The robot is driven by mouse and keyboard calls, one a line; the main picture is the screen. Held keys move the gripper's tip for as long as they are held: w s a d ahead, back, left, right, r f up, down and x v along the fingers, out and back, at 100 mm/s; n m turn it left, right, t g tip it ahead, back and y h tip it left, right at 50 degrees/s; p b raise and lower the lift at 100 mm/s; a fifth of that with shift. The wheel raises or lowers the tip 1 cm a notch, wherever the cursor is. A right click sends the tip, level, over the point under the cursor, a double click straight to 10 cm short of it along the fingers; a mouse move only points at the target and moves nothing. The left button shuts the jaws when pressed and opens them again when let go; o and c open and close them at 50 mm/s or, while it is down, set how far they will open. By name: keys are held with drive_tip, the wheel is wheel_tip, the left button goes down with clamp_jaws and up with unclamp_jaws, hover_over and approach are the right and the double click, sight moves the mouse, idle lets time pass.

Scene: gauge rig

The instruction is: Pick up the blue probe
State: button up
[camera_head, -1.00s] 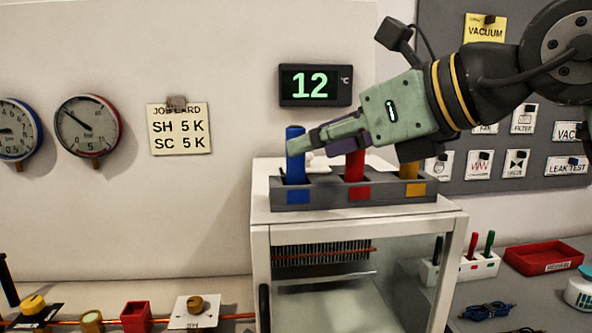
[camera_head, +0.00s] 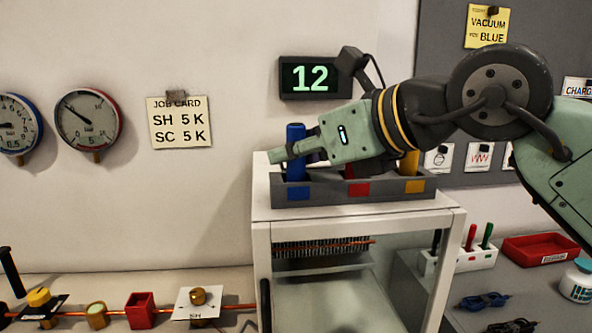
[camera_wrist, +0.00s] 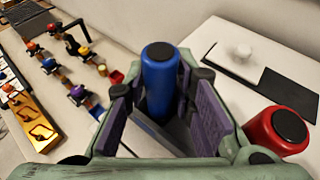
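The blue probe (camera_head: 295,136) stands upright in the blue-marked left slot of the grey rack (camera_head: 325,195), on top of a white-framed cabinet. My gripper (camera_head: 289,154) is level with its upper part, with one finger showing in front of and past it. In the wrist view the blue probe (camera_wrist: 160,78) rises between the two purple-padded fingers of my gripper (camera_wrist: 160,90). They are open, with gaps beside the probe; its lower part is partly hidden. Contact is not clear.
The red probe (camera_wrist: 277,132) stands close beside my right finger in the wrist view. The yellow probe (camera_head: 409,163) stands in the rack's right slot. A display reading 12 (camera_head: 315,78) hangs on the wall behind. The cabinet top (camera_head: 350,216) supports the rack.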

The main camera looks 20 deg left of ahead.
clamp_jaws()
drive_tip(key=shift+r, duration=0.1)
